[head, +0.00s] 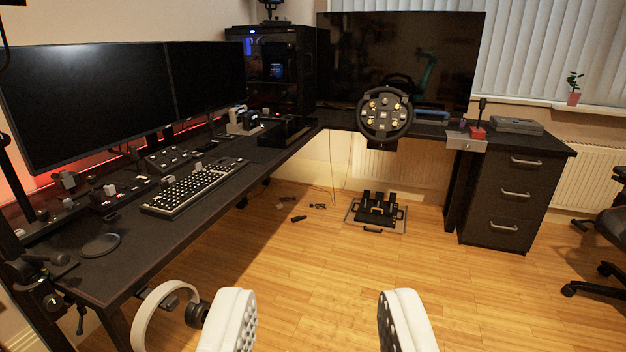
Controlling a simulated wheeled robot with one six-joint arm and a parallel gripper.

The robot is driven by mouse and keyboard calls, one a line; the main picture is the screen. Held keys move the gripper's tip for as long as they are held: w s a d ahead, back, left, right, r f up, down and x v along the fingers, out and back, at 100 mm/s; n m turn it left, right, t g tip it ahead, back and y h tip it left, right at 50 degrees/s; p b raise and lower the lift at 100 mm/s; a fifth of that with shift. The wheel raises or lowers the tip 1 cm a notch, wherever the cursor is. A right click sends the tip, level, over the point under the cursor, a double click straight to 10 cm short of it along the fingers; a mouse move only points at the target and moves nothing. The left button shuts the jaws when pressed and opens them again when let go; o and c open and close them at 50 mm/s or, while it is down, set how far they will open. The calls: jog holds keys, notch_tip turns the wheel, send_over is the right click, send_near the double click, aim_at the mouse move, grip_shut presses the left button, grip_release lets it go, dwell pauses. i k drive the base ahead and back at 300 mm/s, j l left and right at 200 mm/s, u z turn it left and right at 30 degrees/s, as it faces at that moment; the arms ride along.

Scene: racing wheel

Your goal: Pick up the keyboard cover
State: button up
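A keyboard (196,187) with pale keys and a dark frame lies on the left desk, in front of the monitors. I cannot make out a separate cover on it. A flat grey object (517,126) lies on top of the dark drawer unit at the far right; I cannot tell whether it is the keyboard cover. My gripper (318,300) shows as two white padded fingers at the bottom of the view. They are wide apart with only wooden floor visible between them. The gripper is well short of both objects and touches neither.
The left desk (165,232) has a near corner close to my gripper, with white headphones (150,315) beside it. Pedals (377,209) sit on the floor below the racing wheel (385,113). A chair (606,230) stands at right. The middle floor is mostly clear.

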aim_at(283, 136)
jog(key=i+z, duration=0.1)
jog(key=i, duration=1.6)
jog(key=i+u, duration=0.1)
jog(key=i, duration=0.5)
jog(key=i+l+u, duration=0.15)
jog(key=i, duration=0.4)
jog(key=i+l+u, duration=0.1)
jog(key=i, duration=0.45)
jog(key=i+l+u, duration=0.15)
jog(key=i, duration=0.15)
jog(key=i+l+u, duration=0.15)
jog(key=i+j, duration=0.05)
jog(key=i, duration=0.05)
